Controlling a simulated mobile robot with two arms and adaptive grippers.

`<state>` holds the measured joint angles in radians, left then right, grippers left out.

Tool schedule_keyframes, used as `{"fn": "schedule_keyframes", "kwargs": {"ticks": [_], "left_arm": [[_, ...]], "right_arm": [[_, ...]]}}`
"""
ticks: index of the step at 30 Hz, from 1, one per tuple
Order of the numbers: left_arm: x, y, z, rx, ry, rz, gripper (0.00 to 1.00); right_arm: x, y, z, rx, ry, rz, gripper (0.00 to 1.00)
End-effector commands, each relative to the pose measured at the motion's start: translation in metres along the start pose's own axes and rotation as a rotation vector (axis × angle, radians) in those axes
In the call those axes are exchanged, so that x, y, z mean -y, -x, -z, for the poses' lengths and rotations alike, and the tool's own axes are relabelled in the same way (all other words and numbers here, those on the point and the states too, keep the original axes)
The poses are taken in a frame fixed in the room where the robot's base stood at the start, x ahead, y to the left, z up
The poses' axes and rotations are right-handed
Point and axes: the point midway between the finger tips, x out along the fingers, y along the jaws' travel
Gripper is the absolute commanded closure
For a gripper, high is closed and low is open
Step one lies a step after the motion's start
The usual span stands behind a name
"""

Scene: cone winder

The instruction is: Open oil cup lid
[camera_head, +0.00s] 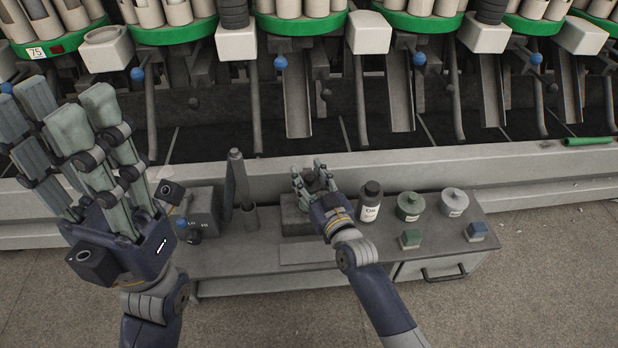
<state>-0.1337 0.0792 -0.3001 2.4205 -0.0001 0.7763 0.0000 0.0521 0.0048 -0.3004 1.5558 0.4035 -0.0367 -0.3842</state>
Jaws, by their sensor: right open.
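A dark bottle (370,203) with a white label, which seems to read "Oil", stands upright on the low grey bench. To its right stand a green lidded cup (410,206) and a grey lidded cup (454,202), both with knobs on top. I cannot tell which vessel is the oil cup. My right gripper (312,174) is open, left of the bottle and apart from it, in front of or over a dark grey block (293,216), which it partly hides. My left gripper (72,135) is raised at the left with its fingers straight, open and empty.
The bench (330,255) also carries a green block (410,239), a blue block (476,232), a dark upright tool (238,180) and a grey box with knobs (190,215). The winder's ledge (540,165) runs behind. A drawer handle (444,273) sticks out in front.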

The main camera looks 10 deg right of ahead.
Motion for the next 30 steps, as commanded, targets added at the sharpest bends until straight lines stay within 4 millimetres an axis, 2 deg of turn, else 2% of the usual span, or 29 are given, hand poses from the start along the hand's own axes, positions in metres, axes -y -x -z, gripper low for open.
{"fn": "schedule_keyframes", "kwargs": {"ticks": [5,10,30], "left_arm": [[0.0000,-0.0003,0.0001,0.000,0.000,0.000,0.60],[-0.0001,-0.0003,0.0001,0.000,0.000,0.000,0.60],[0.0012,-0.0012,0.0032,0.024,0.004,0.016,0.60]], "right_arm": [[-0.0001,0.0000,0.0003,0.000,0.000,0.000,0.62],[-0.0001,0.0002,0.0003,0.000,-0.001,0.000,1.00],[-0.0075,0.0020,0.0049,0.033,-0.011,-0.001,1.00]]}}
